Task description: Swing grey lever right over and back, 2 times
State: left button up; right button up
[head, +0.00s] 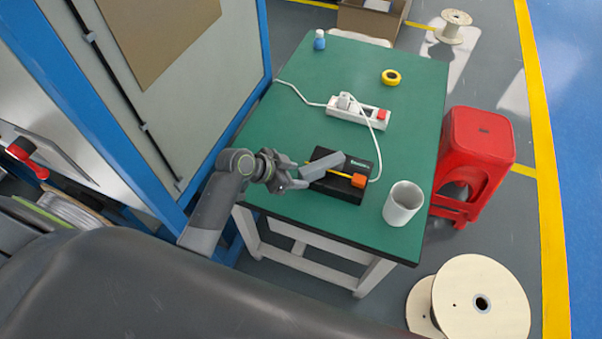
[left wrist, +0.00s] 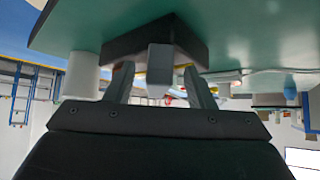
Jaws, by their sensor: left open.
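A black box (head: 327,188) sits on the green table with a grey lever (head: 324,166) on it. The lever lies slanted, its left end close to my left gripper (head: 293,177). A yellow rod (head: 343,173) with an orange block (head: 359,181) at its right end also shows on the box. In the left wrist view, which is upside down, the black box (left wrist: 155,40) is ahead and the grey lever (left wrist: 160,68) shows between the two spread fingers (left wrist: 161,88). Whether a finger touches the lever, I cannot tell. My right gripper is not in view.
A red stool (head: 478,140) stands to the right. A blue-framed panel (head: 240,60) rises at the left.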

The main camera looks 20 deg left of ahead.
pick_arm(q)
jog(key=shift+x, duration=1.4)
grip_shut()
